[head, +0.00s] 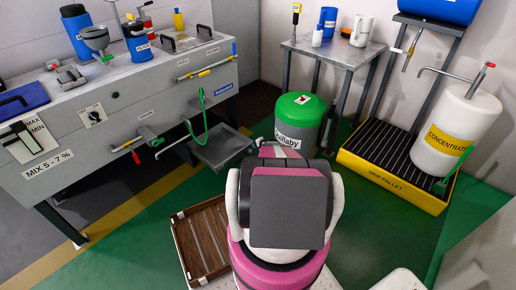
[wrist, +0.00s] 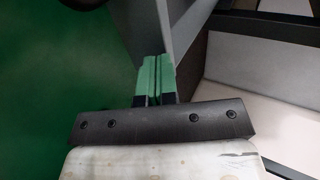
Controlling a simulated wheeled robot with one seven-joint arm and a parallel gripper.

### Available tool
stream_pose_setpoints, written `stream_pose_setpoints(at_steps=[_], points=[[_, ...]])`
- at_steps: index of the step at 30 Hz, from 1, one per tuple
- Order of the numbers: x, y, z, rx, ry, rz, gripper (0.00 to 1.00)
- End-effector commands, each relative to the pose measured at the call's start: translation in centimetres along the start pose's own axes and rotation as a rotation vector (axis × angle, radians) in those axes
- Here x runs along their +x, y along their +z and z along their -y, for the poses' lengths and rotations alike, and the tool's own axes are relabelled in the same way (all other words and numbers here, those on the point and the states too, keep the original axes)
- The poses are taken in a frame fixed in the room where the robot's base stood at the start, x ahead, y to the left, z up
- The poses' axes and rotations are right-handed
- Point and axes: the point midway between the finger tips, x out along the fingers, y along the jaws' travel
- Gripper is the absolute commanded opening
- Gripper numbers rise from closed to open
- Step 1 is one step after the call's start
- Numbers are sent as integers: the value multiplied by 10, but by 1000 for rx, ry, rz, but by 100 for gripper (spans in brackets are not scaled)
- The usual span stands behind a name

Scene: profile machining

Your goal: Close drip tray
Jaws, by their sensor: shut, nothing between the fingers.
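A grey, shallow tray (head: 222,150), which looks like the drip tray, sticks out from the lower front of the grey machine (head: 150,105) in the head view. A green hose hangs down over it. My gripper (wrist: 157,78) shows in the wrist view with its green fingers together and nothing between them. In the head view my own arm hides the gripper, so its distance from the tray cannot be told. A grey panel (wrist: 190,40) rises just right of the fingertips in the wrist view; I cannot tell what it belongs to.
A brown slatted pallet (head: 203,240) lies on the floor in front. A yellow-edged drip pallet (head: 390,185) carries a white concentrate drum (head: 458,125) at the right. Green floor is free between them.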

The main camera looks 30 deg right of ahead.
Motion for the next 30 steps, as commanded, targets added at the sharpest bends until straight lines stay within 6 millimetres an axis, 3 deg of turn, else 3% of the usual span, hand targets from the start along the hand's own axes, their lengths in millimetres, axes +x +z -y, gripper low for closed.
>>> stream_pose_setpoints(at_steps=[17, 23, 30], points=[[9, 0, 5, -1, 0, 0, 0], [39, -1, 20, -2, 0, 1, 0], [103, -2, 56, -2, -1, 2, 0]])
